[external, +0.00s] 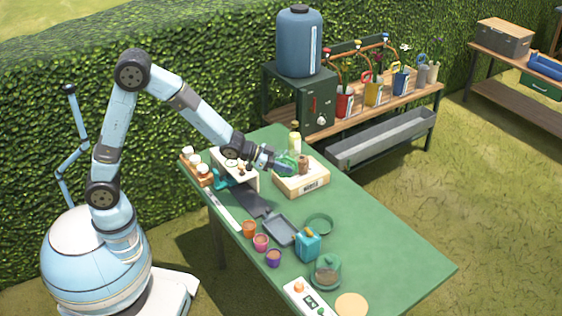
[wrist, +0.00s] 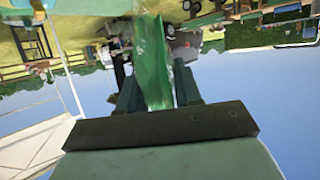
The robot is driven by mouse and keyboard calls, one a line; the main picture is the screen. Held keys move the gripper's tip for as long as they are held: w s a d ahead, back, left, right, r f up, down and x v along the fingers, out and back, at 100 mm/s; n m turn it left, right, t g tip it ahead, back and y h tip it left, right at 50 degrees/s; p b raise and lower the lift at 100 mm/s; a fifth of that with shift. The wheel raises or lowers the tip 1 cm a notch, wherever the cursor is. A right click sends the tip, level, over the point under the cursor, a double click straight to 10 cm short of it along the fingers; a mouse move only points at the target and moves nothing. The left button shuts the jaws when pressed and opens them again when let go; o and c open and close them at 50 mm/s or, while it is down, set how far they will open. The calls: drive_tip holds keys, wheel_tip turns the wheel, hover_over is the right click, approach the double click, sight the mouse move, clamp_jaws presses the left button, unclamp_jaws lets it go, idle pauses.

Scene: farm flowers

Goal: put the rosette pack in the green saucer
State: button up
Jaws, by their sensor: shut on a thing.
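My gripper (external: 283,161) is above the back of the green table, by the wooden crate, and is shut on a green thing. In the wrist view, this green thing (wrist: 152,62) stands long and narrow between the two dark fingers of my gripper (wrist: 155,88). It may be the rosette pack, but I cannot read any marking on it. The green saucer (external: 319,232) looks like a shallow round dish with a raised rim, lying empty near the middle of the table, nearer the camera than my gripper.
The wooden crate (external: 303,186) holds small items. Several small pots, including an orange one (external: 249,229), line the left edge. The table's right side (external: 385,250) is clear.

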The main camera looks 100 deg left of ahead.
drive_tip(key=w+d+m+h, duration=0.1)
drive_tip(key=d, duration=0.5)
hover_over(320, 226)
wheel_tip(320, 226, down, 15)
drive_tip(key=shift+w+d+f, duration=0.1)
drive_tip(key=shift+f, duration=1.4)
